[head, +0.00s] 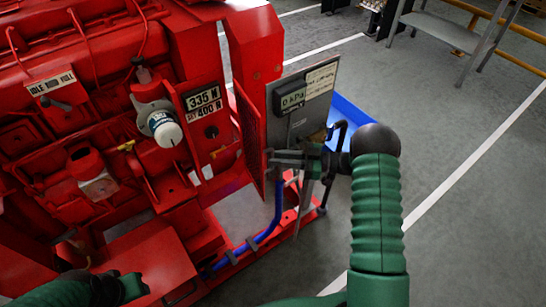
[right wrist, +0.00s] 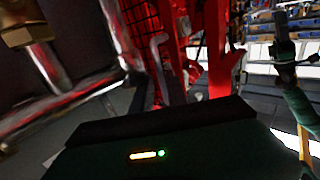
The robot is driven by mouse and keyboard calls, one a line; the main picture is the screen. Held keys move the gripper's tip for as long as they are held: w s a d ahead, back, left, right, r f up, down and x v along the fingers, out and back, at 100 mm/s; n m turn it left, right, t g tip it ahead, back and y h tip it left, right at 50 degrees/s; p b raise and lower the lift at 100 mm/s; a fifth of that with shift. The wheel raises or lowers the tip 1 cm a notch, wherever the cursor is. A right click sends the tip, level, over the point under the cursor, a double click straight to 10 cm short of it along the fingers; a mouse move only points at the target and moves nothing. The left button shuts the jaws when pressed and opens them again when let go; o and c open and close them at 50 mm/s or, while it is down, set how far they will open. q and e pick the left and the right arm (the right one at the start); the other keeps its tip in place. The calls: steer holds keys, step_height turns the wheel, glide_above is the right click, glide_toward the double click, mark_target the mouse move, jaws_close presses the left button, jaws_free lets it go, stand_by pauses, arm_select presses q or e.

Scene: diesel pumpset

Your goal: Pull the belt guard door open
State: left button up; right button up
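The belt guard door looks to be the narrow red mesh panel (head: 249,140) at the right end of the red pumpset, seen nearly edge-on in the head view. In the right wrist view, red mesh (right wrist: 132,14) shows at the top, with a grey bent bar (right wrist: 160,62) beside it. My right gripper (head: 284,159) is at the panel's right edge, in front of the grey gauge panel. Its fingertips are small and dark, so I cannot tell whether they hold anything. My left gripper (head: 122,288) is low at the left, over the red base; its fingers are unclear.
The grey gauge panel (head: 325,84), reading 0 kPa, stands just behind my right gripper. A blue pipe (head: 277,205) runs below it. A blue tray (head: 352,112) lies behind. Grey floor (head: 470,215) is clear to the right; a metal bench (head: 440,30) stands far back.

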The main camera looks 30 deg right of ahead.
steer(key=v, duration=1.5)
steer(key=shift+f+p, duration=0.15)
steer(key=shift+p, duration=0.25)
